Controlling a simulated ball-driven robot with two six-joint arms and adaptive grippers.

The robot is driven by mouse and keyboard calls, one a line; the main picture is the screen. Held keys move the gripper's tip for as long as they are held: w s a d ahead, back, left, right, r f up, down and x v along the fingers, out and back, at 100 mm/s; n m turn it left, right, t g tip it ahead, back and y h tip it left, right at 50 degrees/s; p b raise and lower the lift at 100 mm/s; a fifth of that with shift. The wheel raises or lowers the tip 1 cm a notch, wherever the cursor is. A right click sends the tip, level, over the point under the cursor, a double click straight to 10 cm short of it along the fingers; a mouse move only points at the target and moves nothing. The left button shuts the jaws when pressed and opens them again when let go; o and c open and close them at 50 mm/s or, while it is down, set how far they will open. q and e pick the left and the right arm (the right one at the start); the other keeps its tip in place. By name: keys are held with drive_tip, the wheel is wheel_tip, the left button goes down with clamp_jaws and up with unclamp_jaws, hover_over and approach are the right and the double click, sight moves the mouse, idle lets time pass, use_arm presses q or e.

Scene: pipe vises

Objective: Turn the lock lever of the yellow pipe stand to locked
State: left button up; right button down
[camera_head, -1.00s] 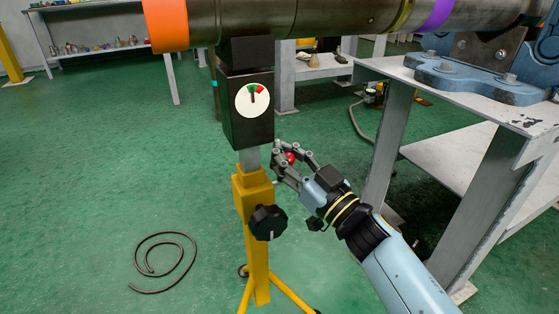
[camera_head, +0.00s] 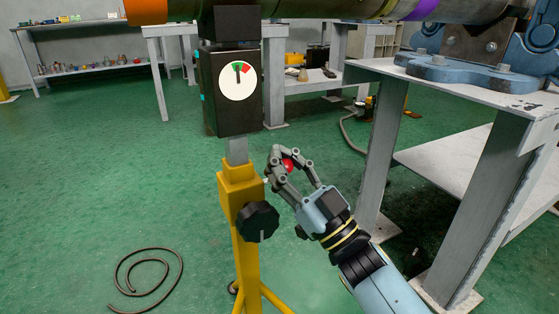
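The yellow pipe stand (camera_head: 246,250) rises left of centre with a grey post and a dark head box (camera_head: 220,92) bearing a round gauge (camera_head: 239,81). The gauge needle points about straight up, near the edge of its green and red marks. A black knob (camera_head: 258,222) with a white line is on the stand's front. A red ball (camera_head: 288,165), apparently the lock lever's end, shows between my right gripper's fingers. My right gripper (camera_head: 287,154) is right of the stand, its fingers apart around the ball; contact is unclear. The lever's shaft is hidden. My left gripper is out of view.
A large pipe (camera_head: 290,12) with orange and purple bands runs across the top above the stand. A grey workbench (camera_head: 480,92) with a blue vise stands close on the right. A coiled cable (camera_head: 150,280) lies on the floor at left.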

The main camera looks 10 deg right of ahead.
drive_tip(key=shift+d+f, duration=0.1)
drive_tip(key=shift+d, duration=0.05)
drive_tip(key=c, duration=1.4)
unclamp_jaws()
drive_tip(key=shift+d, duration=0.25)
drive_tip(key=o, duration=0.3)
drive_tip(key=shift+a, duration=0.15)
drive_tip(key=v, duration=1.2)
